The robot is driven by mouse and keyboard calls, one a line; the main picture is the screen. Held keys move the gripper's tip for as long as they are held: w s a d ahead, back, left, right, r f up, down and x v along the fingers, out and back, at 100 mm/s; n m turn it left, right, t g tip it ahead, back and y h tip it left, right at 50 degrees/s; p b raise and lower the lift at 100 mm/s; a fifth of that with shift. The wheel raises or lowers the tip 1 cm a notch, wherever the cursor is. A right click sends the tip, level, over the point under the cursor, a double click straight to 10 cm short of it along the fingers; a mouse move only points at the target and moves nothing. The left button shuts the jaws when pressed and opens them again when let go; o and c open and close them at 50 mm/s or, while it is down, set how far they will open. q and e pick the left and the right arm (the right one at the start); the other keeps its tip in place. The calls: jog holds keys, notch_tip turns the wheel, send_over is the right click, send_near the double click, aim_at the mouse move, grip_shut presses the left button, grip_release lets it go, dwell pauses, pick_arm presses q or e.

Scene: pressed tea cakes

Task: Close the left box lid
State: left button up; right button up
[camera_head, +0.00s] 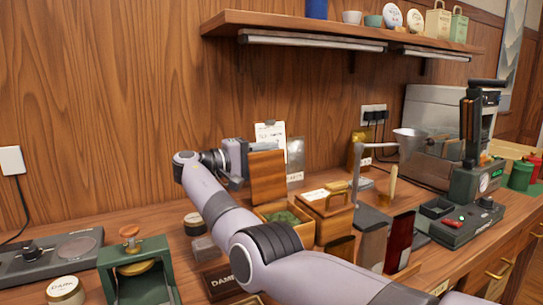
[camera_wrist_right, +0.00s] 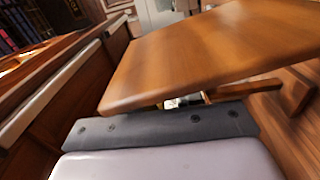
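The left box (camera_head: 306,232) is an open wooden box with green leafy contents. Its wooden lid (camera_head: 268,178) stands raised, nearly upright, at the back left of the box. My right gripper (camera_head: 238,178) is at the lid's left side, close to its upper part. I cannot tell whether it touches the lid. In the right wrist view the lid (camera_wrist_right: 205,48) appears as a broad brown board just past the dark gripper body (camera_wrist_right: 160,130). The fingertips are hidden, so their opening does not show. My left gripper is out of view.
A second wooden box (camera_head: 325,212) with a shut lid and brass handle stands close on the right. A metal stand with a funnel (camera_head: 410,138) is farther right. A green press (camera_head: 138,268) and round tins (camera_head: 65,290) stand at the left. A shelf (camera_head: 340,32) hangs above.

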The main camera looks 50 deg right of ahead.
dwell(0.3)
grip_shut()
jog(key=shift+s, duration=0.1)
